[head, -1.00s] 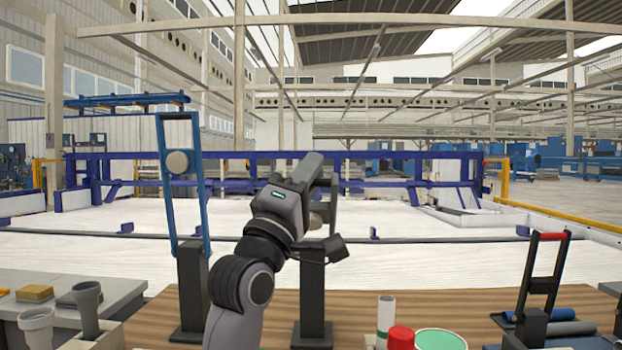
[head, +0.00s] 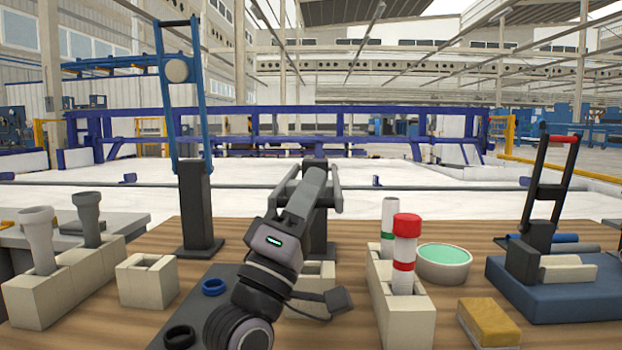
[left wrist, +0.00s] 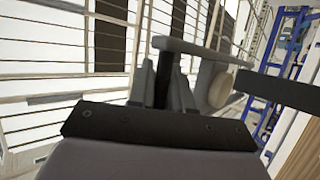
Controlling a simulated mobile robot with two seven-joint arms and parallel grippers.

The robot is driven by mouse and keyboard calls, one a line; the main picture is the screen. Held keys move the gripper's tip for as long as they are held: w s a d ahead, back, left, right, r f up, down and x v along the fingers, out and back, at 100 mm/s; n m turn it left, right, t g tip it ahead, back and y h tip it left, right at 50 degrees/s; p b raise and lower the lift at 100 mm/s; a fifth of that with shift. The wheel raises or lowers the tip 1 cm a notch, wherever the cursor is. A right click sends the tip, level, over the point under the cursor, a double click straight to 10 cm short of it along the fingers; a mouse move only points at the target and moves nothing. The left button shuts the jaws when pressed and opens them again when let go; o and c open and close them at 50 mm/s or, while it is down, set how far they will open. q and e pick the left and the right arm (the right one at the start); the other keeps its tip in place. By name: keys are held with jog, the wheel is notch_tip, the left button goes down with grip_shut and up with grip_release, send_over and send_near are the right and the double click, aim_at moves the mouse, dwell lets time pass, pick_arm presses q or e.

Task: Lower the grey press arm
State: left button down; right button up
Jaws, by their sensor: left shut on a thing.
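The grey press arm (head: 336,190) is in the middle of the head view, on a dark post (head: 318,238). It looks tipped toward me, its side bars showing on both sides of my left gripper (head: 315,172). That gripper is shut on the arm's crossbar, though my wrist hides much of the grip in the head view. In the left wrist view, the dark crossbar lies between the fingers (left wrist: 166,85). The grey side bar (left wrist: 200,52) and round pale pad (left wrist: 220,88) of the arm show beside it. My right gripper is not in view.
A blue press arm (head: 164,98) stands upright at left. A red-handled black frame (head: 548,185) stands at right. Beige holders with pipes (head: 403,265), a green-topped bowl (head: 444,261), a yellow sponge (head: 488,322) and dark rings (head: 213,286) occupy the table.

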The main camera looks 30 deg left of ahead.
pick_arm(q)
jog(key=shift+s+d+f, duration=0.2)
jog(key=shift+s, duration=0.05)
jog(key=c, duration=1.3)
grip_release()
jog(key=shift+o, duration=0.9)
jog(key=shift+s, duration=0.2)
jog(key=shift+w, duration=0.1)
